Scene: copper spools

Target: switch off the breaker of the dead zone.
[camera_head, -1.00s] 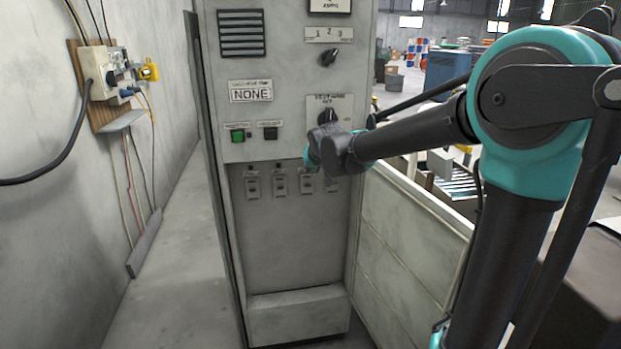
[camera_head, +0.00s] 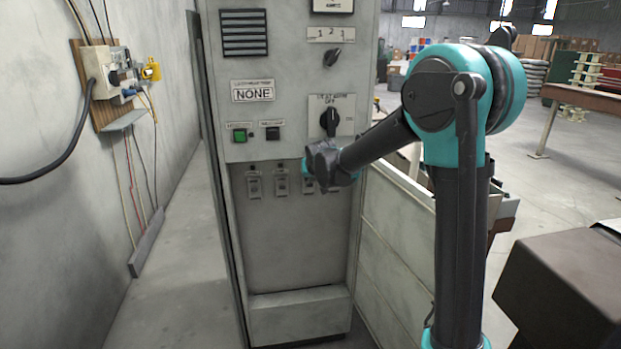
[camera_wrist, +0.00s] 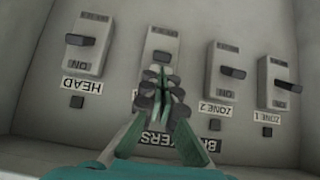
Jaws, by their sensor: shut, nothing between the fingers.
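The grey cabinet (camera_head: 290,240) has a row of breakers in a recess. The wrist view shows them upside down: HEAD (camera_wrist: 87,45), an unlabelled-looking one (camera_wrist: 163,48) whose label my gripper hides, ZONE 2 (camera_wrist: 223,77) and ZONE 1 (camera_wrist: 277,85). Each has a dark lever. My gripper (camera_wrist: 160,85) is shut and empty, in front of the breaker between HEAD and ZONE 2; contact cannot be told. In the head view my wrist covers the right end of the row. Above are a selector knob (camera_head: 330,122) and a display (camera_head: 252,93) reading NONE.
A second knob (camera_head: 332,57) with numbered positions sits higher on the cabinet. A green button (camera_head: 239,135) and a dark button (camera_head: 272,133) are left of the selector. A low panel (camera_head: 395,240) stands right of the cabinet. A wall socket board (camera_head: 105,85) is at left.

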